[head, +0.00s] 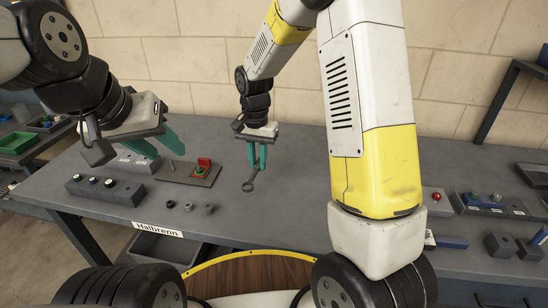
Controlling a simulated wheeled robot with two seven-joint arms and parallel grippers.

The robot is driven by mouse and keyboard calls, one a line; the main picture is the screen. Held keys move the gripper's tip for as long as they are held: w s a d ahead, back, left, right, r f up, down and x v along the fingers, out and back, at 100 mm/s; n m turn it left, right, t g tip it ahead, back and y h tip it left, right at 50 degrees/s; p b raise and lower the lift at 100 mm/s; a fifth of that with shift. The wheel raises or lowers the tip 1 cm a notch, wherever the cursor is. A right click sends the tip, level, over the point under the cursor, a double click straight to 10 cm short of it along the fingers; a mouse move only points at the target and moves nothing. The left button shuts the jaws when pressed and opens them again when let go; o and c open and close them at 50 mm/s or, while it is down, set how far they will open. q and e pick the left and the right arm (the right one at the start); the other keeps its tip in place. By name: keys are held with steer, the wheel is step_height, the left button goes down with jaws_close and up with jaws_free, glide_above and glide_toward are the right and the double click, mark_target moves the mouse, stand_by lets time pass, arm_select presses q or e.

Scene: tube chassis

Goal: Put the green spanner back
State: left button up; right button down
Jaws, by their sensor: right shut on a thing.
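A spanner (250,184) with a ring-shaped end hangs below my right gripper (258,166), over the middle of the grey workbench. The end that shows looks dark grey; I see no green on it. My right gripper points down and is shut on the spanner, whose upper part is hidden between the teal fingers. I cannot tell whether the ring end touches the bench. My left gripper (158,148) is at the left, above the switch boxes, with its teal fingers apart and nothing seen between them.
The workbench (300,205) is clear around the spanner. To its left are a plate with a red-covered switch (202,168), button boxes (105,188) and several small dark nuts (189,206). At the right are a box with a red light (437,200) and dark blocks (500,245).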

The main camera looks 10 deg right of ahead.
mark_target(258, 186)
steer(key=shift+w+a+n, duration=0.15)
steer(key=shift+w+n, duration=0.35)
steer(key=shift+w, duration=0.1)
steer(key=shift+f, duration=3.3)
steer(key=shift+f, duration=0.65)
steer(key=c, duration=1.3)
jaws_free()
steer(key=shift+o, duration=0.2)
steer(key=shift+r, duration=3.95)
